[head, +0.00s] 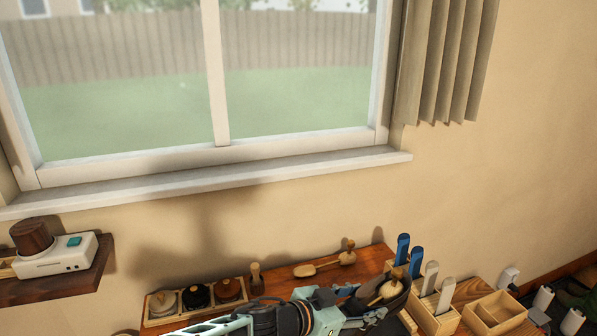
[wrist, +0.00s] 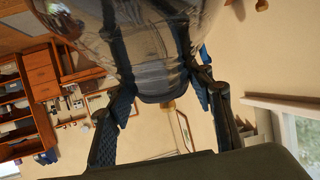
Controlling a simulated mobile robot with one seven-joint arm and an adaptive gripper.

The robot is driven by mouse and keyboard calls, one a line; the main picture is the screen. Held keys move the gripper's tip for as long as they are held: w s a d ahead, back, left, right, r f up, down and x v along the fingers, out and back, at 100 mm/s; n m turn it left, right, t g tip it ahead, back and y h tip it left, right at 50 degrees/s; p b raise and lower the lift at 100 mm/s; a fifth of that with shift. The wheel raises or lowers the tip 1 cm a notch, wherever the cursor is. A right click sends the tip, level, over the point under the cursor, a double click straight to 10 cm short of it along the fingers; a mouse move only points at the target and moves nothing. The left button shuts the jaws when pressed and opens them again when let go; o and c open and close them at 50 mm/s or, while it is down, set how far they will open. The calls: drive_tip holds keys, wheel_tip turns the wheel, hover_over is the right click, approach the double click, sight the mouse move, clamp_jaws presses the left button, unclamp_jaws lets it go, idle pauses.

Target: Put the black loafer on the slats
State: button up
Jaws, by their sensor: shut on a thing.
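My gripper (head: 345,301) is at the bottom of the head view, over the wooden bench top. It is shut on the black loafer (head: 392,300), whose dark edge shows around a pale wooden piece. I cannot tell whether that piece is inside the loafer or behind it. In the wrist view the glossy dark loafer (wrist: 155,65) fills the upper middle, between the two fingers of my gripper (wrist: 160,95). I cannot make out the slats for certain in either view.
On the bench (head: 372,262) stand a tray of round tins (head: 197,297), a wooden brush (head: 325,264), blue-handled tools (head: 402,250) and a wooden box (head: 495,312). A small shelf (head: 60,285) juts out at left. The wrist view shows a shelf unit (wrist: 20,118) at left.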

drive_tip(key=shift+n+t+y, duration=0.4)
drive_tip(key=shift+n+t, duration=0.2)
drive_tip(key=shift+n, duration=0.2)
drive_tip(key=w, duration=0.1)
drive_tip(key=w+f, duration=0.1)
drive_tip(key=w, duration=0.1)
drive_tip(key=w+a, duration=0.1)
drive_tip(key=w, duration=0.1)
drive_tip(key=shift+f, duration=0.35)
drive_tip(key=shift+s, duration=0.1)
clamp_jaws()
drive_tip(key=shift+r, duration=0.1)
